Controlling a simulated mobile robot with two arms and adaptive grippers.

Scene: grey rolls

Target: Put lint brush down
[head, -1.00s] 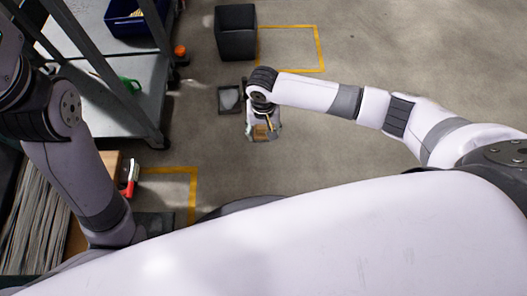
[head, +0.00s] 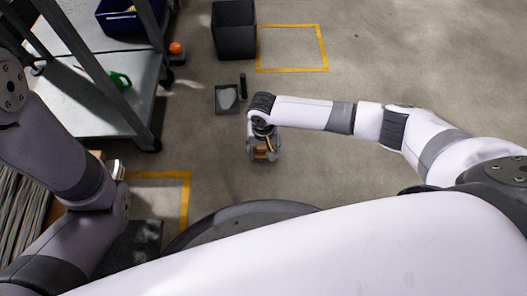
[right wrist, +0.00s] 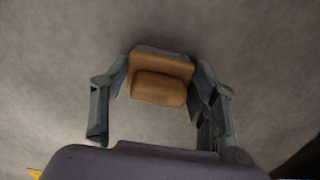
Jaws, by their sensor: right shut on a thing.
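The lint brush (right wrist: 160,88) shows in the right wrist view as a brown wooden block with a greyish edge, between the two grey fingers. My right gripper (right wrist: 162,98) is shut on it. In the head view my right gripper (head: 264,153) is over the bare floor, just below the dark tray in the picture, and the brush (head: 262,154) is a small brown patch, partly hidden by the wrist and fingers. I cannot tell whether the brush touches the floor. My left arm comes in at the left, but its gripper is out of view.
A dark shallow tray (head: 228,98) holds a pale item, with a small dark upright object (head: 243,85) beside it. A black bin (head: 234,30) stands by a yellow floor square (head: 325,50). A grey cart (head: 85,105) with a blue box (head: 125,18) is at left. Floor at right is clear.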

